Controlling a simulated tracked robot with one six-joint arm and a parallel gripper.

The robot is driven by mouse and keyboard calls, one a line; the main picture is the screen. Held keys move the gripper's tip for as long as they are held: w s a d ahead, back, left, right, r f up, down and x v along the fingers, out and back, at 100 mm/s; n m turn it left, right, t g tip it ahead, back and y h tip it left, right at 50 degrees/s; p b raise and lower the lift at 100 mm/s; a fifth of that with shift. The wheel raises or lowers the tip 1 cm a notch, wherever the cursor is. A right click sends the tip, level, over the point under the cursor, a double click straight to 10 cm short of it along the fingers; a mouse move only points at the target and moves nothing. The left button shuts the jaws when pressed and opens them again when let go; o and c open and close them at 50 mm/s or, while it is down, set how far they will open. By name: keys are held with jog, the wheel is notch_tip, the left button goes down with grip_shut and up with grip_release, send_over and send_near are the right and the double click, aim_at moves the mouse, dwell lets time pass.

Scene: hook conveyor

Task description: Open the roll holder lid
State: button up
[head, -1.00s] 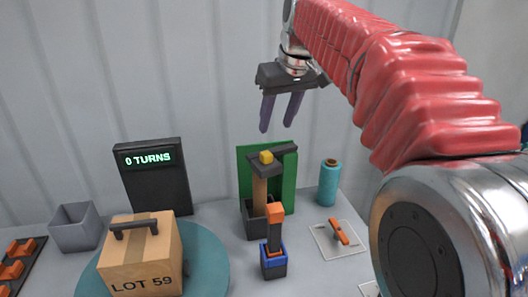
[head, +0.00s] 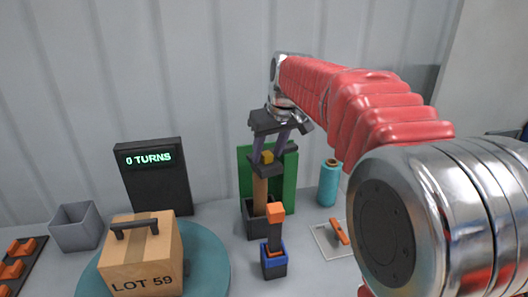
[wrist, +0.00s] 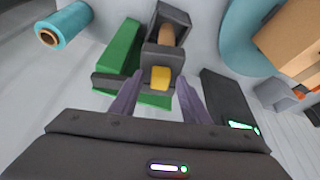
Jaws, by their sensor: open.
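The roll holder (head: 250,223) is a dark box in front of a green board (head: 291,178). A tan roll (head: 260,192) stands upright in it. The dark lid (head: 266,168) lies over the top of the roll and carries a yellow knob (head: 266,157). The knob also shows in the wrist view (wrist: 160,78). My gripper (head: 267,155) points down over the lid, its purple fingers open, one on each side of the knob. In the wrist view a gap shows between fingers and knob; I cannot tell whether they touch the lid.
An orange-topped lever on a blue and black base (head: 274,264) stands just in front. A teal spool (head: 329,183) and an orange handle on a clear plate (head: 340,232) are at right. At left are a "LOT 59" box (head: 140,262), a turn counter (head: 154,177) and a grey bin (head: 76,227).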

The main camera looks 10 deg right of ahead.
jog(key=shift+c, duration=0.5)
grip_shut()
